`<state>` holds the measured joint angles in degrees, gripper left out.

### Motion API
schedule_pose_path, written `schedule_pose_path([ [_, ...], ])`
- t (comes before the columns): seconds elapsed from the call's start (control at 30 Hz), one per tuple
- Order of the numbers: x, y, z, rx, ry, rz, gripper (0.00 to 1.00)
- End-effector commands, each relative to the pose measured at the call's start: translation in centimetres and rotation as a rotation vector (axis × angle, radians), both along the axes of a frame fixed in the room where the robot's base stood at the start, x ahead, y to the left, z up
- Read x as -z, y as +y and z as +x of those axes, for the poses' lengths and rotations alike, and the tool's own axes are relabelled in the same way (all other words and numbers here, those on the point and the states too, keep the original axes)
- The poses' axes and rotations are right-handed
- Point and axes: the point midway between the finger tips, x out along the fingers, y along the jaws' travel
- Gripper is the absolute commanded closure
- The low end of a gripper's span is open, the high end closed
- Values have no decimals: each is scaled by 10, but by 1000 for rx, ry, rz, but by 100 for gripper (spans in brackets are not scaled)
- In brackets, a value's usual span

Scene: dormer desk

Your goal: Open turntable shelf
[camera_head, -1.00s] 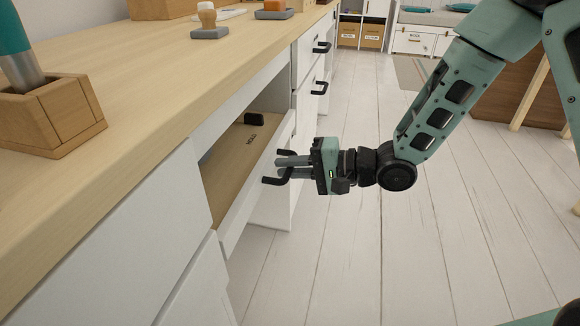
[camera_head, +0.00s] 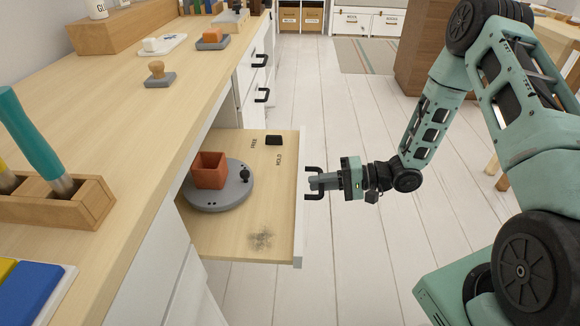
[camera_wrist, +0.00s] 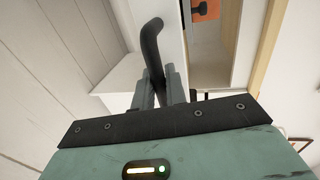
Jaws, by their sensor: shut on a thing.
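The turntable shelf (camera_head: 223,240) is a pale wooden pull-out with a white front, standing well out from under the desk. On it is a round grey turntable (camera_head: 205,205) carrying a square terracotta pot (camera_head: 208,170) and a small dark knob (camera_head: 245,175). My gripper (camera_head: 318,183) is at the shelf's front, its fingers shut on the black handle (camera_head: 308,171). In the wrist view the fingers (camera_wrist: 160,88) close around the dark handle bar (camera_wrist: 151,45). The pot shows only partly there.
A black block (camera_head: 274,140) and the words FREE and HOLD are on the shelf, with a dark smudge near its front corner. The desktop above holds a wooden tool holder (camera_head: 60,202) and stamps. Closed drawers with black handles stand beyond.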

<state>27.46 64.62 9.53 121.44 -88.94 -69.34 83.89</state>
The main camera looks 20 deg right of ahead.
Motion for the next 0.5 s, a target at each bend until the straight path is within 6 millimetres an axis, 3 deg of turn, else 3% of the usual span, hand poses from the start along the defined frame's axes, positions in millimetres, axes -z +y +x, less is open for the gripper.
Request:
schedule_pose_path([
  [0.2,-4,-49,-20,3,3,-1,100],
  [0.5,-1,-89,-37,0,1,-1,100],
])
